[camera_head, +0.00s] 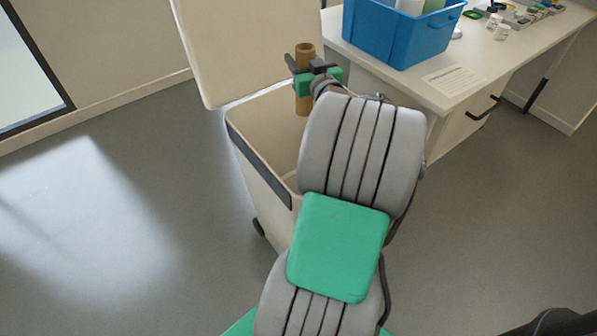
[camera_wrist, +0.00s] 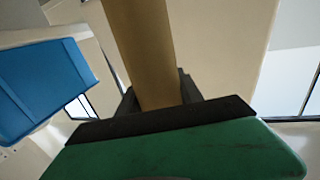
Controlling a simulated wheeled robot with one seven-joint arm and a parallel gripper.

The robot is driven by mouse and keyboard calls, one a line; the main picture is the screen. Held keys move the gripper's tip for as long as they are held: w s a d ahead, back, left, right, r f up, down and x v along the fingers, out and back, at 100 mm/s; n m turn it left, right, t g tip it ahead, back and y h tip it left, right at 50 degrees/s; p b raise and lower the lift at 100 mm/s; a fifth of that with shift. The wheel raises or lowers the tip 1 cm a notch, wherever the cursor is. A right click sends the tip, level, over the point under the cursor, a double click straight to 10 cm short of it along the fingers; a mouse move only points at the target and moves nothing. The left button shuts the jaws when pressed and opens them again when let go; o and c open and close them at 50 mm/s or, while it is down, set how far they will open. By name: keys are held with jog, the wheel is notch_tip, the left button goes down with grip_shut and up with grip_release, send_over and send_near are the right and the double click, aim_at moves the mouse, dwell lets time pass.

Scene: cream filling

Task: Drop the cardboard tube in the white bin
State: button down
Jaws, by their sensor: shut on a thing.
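The cardboard tube (camera_head: 304,52) is brown and stands upright in my gripper (camera_head: 312,72), which is shut on it. In the wrist view the tube (camera_wrist: 143,45) rises between the dark fingers of my gripper (camera_wrist: 160,98). The white bin (camera_head: 262,135) has a cream body with a dark rim, and its tall lid (camera_head: 245,45) stands open at the back. In the head view the tube appears over the bin's opening, towards its back right. My arm hides the bin's right side and part of its inside. I cannot tell how high the tube's lower end is.
A white desk (camera_head: 430,85) stands right of the bin, with a blue crate (camera_head: 400,38) near its left end. A paper sheet (camera_head: 452,80) and small jars (camera_head: 502,32) lie on the desk. Grey floor (camera_head: 90,240) is clear at left.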

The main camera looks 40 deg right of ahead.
notch_tip(320, 180, down, 6)
jog(key=s+d+b, duration=0.2)
jog(key=b, duration=0.1)
jog(key=shift+d+f+b, duration=0.25)
jog(key=shift+d+b, duration=0.05)
jog(key=shift+b, duration=0.05)
jog(key=c, duration=0.7)
grip_release()
jog(key=v, duration=0.8)
